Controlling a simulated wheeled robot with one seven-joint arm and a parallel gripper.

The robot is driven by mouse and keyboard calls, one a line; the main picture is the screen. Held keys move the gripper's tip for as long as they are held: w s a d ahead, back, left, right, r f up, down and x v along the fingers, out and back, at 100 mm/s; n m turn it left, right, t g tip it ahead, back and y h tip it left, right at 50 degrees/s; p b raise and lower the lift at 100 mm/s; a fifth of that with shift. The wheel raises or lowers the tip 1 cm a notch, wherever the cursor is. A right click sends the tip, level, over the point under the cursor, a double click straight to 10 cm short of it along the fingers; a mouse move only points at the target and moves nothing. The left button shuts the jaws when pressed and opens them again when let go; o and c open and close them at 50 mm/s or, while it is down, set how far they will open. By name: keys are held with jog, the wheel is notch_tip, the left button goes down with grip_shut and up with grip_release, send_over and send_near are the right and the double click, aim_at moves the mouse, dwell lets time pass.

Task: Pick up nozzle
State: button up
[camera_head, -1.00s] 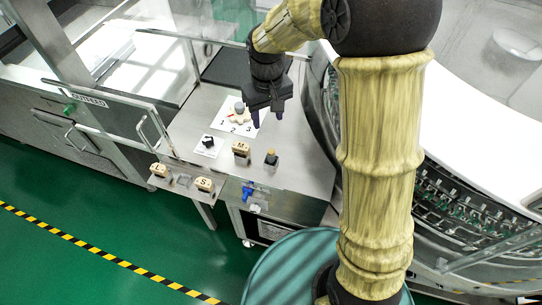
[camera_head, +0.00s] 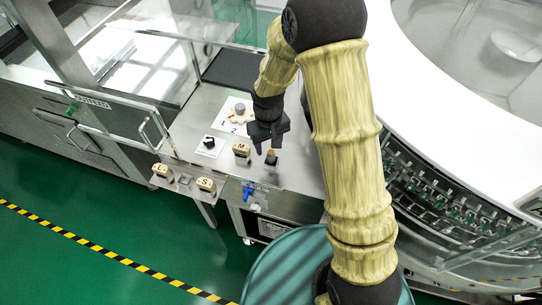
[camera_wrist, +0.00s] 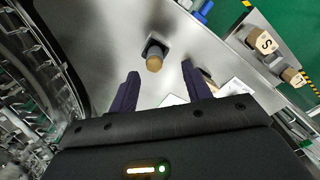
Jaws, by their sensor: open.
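The small upright piece with a tan round top and a dark square base, which looks like the nozzle (camera_head: 271,158), stands on the steel table near its front edge. In the wrist view the nozzle (camera_wrist: 154,62) is seen from above, beyond the fingertips and roughly between their lines. My gripper (camera_head: 267,147) is above and just behind it in the head view. In the wrist view my gripper (camera_wrist: 159,76) has its two dark fingers spread apart with nothing between them.
A tan block marked M (camera_head: 242,150) stands close left of the nozzle. Blocks marked L (camera_head: 160,170) and S (camera_head: 206,185) sit on a front ledge. A black knob (camera_head: 209,142) and a numbered dial (camera_head: 239,107) are on the table. A blue valve (camera_head: 248,191) is below.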

aim_at(272, 152)
jog(key=shift+f, duration=0.2)
jog(key=shift+w+d+f+p, duration=0.15)
jog(key=shift+f+p, duration=0.35)
jog(key=shift+f, duration=0.8)
jog(key=shift+w+d+f+p, duration=0.15)
jog(key=shift+f+p, duration=0.35)
jog(key=shift+f, duration=0.8)
jog(key=shift+s, duration=0.1)
jog(key=shift+d, duration=0.1)
jog(key=shift+c, duration=0.4)
grip_shut()
